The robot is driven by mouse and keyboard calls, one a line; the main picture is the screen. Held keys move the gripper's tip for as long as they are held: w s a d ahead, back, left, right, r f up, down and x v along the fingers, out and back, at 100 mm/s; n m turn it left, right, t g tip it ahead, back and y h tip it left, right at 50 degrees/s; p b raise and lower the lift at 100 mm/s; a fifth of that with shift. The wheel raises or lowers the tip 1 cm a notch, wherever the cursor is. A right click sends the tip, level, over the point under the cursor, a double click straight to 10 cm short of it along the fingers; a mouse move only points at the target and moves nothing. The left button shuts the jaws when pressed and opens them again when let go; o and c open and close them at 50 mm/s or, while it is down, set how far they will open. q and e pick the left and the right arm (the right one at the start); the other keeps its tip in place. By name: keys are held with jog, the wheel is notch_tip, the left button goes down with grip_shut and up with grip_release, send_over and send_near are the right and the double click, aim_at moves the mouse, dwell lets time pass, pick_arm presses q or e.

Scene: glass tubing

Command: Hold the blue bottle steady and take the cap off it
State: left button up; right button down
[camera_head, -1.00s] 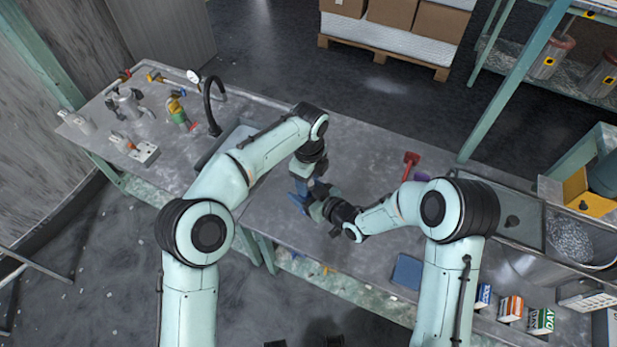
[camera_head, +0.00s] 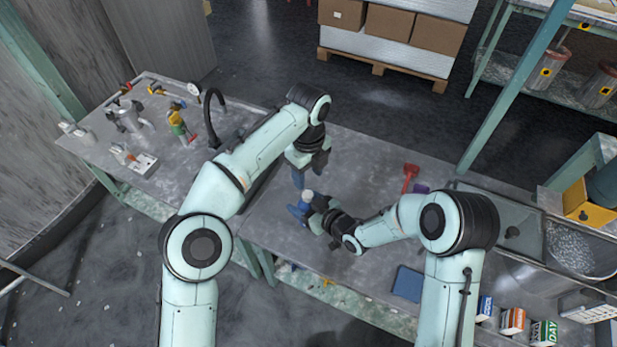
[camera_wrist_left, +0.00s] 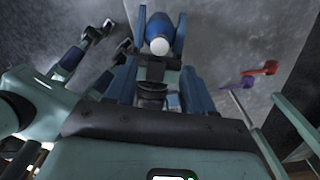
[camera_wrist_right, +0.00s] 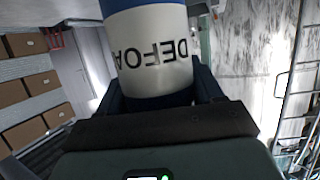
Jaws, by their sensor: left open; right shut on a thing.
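The blue bottle (camera_head: 297,211) is upright above the table in the head view, with its white cap (camera_head: 308,196) on top. My right gripper (camera_head: 311,213) is shut around the bottle's body. In the right wrist view the bottle's white label (camera_wrist_right: 155,55) fills the space between the fingers, its lettering upside down. My left gripper (camera_head: 299,178) is open and empty, just above and behind the bottle. In the left wrist view the cap (camera_wrist_left: 160,47) shows as a round white end between the open fingers, with a gap around it.
A red tool (camera_head: 411,174) and a purple item (camera_head: 422,188) lie right of the bottle. A blue pad (camera_head: 408,283) lies near the front edge. Small boxes (camera_head: 512,321) stand at the front right. A black faucet (camera_head: 213,115) stands to the left. The table's middle is mostly clear.

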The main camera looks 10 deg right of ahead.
aim_at(308, 194)
pick_arm(q)
jog(key=shift+f, duration=3.85)
grip_shut()
jog(key=shift+n, duration=1.6)
jog(key=shift+a, duration=0.1)
jog(key=shift+o, duration=0.2)
grip_release()
